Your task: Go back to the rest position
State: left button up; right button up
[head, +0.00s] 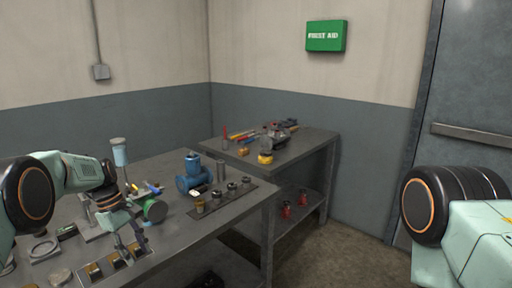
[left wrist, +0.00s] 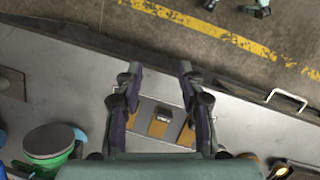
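My left gripper (head: 129,244) is over the front edge of the near workbench (head: 170,240). In the left wrist view its two fingers (left wrist: 158,78) are apart, with nothing held between them. Below the fingers is a metal plate with dark and yellow-brown patches, a tray (left wrist: 160,128) with a small metal block on it; it also shows in the head view (head: 117,267). My right arm shows only its upper part at the right edge of the head view; its gripper is out of view.
A green-ended cylinder (head: 155,210), a blue pump-like part (head: 194,177) and a strip of small fittings (head: 222,200) lie on the near bench. A second bench (head: 315,142) holds tools, with red items on its lower shelf. Floor (head: 340,250) is clear towards the door.

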pick_arm(q)
jog(key=s+d+f+m+y+b, duration=0.1)
jog(key=s+d+f+m+b, duration=0.15)
jog(key=s+f, duration=0.85)
jog(key=s+d+f+m+y+b, duration=0.1)
jog(key=s+d+f+m+b, duration=0.15)
jog(key=s+f, duration=0.85)
jog(key=s+d+f+m+b, duration=0.1)
jog(key=s+m, duration=0.1)
jog(key=s, duration=0.5)
jog(key=s+d+f+m+y+b, duration=0.1)
jog(key=s+d+m, duration=0.1)
jog(key=s, duration=0.5)
jog(key=s+d+f+m+t+b, duration=0.1)
jog(key=s+f+m+b, duration=0.1)
jog(key=s+m, duration=0.2)
jog(key=s, duration=0.3)
jog(key=shift+s+d, duration=0.15)
jog(key=shift+s, duration=0.2)
jog(key=shift+f, duration=0.1)
jog(key=shift+w, duration=0.15)
